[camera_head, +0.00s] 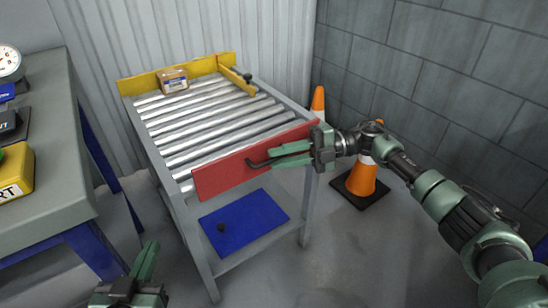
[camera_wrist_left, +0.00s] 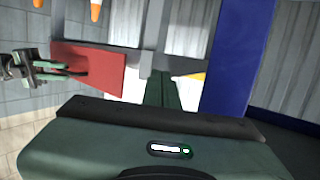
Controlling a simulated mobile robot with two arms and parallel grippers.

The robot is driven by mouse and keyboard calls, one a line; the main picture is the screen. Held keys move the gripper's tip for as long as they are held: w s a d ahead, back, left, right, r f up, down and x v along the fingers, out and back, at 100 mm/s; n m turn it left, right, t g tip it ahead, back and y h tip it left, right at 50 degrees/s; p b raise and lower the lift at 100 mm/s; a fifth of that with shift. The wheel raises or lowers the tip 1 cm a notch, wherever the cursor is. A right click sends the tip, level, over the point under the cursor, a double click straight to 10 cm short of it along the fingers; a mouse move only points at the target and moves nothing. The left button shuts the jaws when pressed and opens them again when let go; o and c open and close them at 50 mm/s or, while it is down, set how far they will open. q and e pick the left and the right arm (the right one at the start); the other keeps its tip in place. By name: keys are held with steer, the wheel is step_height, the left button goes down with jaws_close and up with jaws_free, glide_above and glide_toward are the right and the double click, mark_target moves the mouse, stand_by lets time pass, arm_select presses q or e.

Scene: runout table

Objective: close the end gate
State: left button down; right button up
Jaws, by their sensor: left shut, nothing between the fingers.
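The end gate is a red panel (camera_head: 225,175) across the near end of the roller table (camera_head: 160,185). A dark bent handle or hook (camera_head: 256,164) shows on its face; I cannot tell whether it is latched. My right gripper (camera_head: 272,155) lies in front of the gate's right half, its fingers pointing left near the dark handle. Whether they grip it is unclear. My left gripper (camera_head: 149,260) is shut and empty, low at the front left, apart from the gate. The left wrist view also shows the red gate (camera_wrist_left: 95,68), my right gripper (camera_wrist_left: 35,70) and my left fingers (camera_wrist_left: 163,92).
A small box (camera_head: 173,82) sits on the rollers by the yellow back rail (camera_head: 140,85). A blue panel (camera_head: 245,222) lies on the lower shelf. A workbench (camera_head: 60,150) stands left. An orange cone (camera_head: 363,182) stands right, near the block wall.

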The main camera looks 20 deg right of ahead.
mark_target(281, 157)
arm_select(q)
steer(key=shift+s+a+f+g, duration=0.2)
steer(key=shift+f+g, duration=0.2)
steer(key=shift+f, duration=0.25)
arm_select(e)
steer(key=d, duration=0.6)
steer(key=shift+s+r, duration=0.1)
steer(key=shift+r, duration=0.15)
arm_select(q)
steer(key=shift+s+d+f, duration=0.1)
